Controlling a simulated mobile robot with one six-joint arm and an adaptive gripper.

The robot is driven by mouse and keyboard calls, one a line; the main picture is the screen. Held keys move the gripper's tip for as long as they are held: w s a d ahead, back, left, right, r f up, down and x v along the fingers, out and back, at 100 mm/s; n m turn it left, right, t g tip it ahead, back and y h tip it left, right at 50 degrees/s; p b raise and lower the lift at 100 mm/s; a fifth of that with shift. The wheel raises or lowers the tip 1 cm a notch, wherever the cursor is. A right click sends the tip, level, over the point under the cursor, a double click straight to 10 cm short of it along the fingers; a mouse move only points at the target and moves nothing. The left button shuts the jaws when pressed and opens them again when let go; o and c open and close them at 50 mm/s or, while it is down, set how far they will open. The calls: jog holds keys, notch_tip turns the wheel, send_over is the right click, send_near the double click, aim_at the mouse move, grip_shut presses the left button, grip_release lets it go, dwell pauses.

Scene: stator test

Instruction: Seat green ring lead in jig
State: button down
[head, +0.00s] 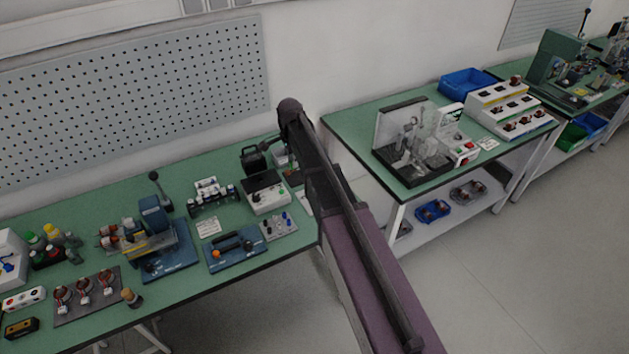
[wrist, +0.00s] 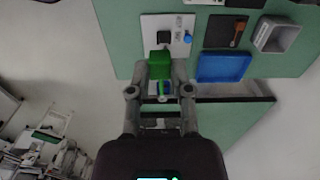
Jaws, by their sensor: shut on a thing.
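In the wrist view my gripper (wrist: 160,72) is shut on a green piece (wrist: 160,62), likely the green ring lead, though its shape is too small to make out. A smaller blue, green and white part (wrist: 163,90) shows between the fingers, closer to the palm. Beyond the fingertips is a white plate (wrist: 150,24) with a black block (wrist: 160,37) on it, possibly the jig; I cannot be sure. The green piece overlaps the plate's near edge in the picture; contact cannot be told. In the head view my arm hides the gripper.
In the wrist view a blue tray (wrist: 224,67), a dark pad (wrist: 221,30) and a grey bin (wrist: 275,36) lie right of the plate. In the head view a green bench (head: 180,285) with fixtures is left, and another bench (head: 350,122) is right, across a gap.

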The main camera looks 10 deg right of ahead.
jog(key=shift+d, duration=0.2)
jog(key=shift+w+d+f+b, duration=0.65)
jog(key=shift+d+f+b, duration=0.7)
jog(key=shift+f+b, duration=1.25)
jog(key=shift+w+d+f+b, duration=0.6)
jog(key=shift+d+f+b, duration=0.8)
jog(key=shift+f+b, duration=1.2)
jog(key=shift+w+d+f+b, duration=0.65)
jog(key=shift+d+f+b, duration=0.7)
jog(key=shift+f+b, duration=1.25)
jog(key=shift+f+b, duration=1.9)
jog(key=shift+b, duration=0.05)
jog(key=shift+f+b, duration=1.05)
jog(key=shift+c, duration=2.3)
grip_release()
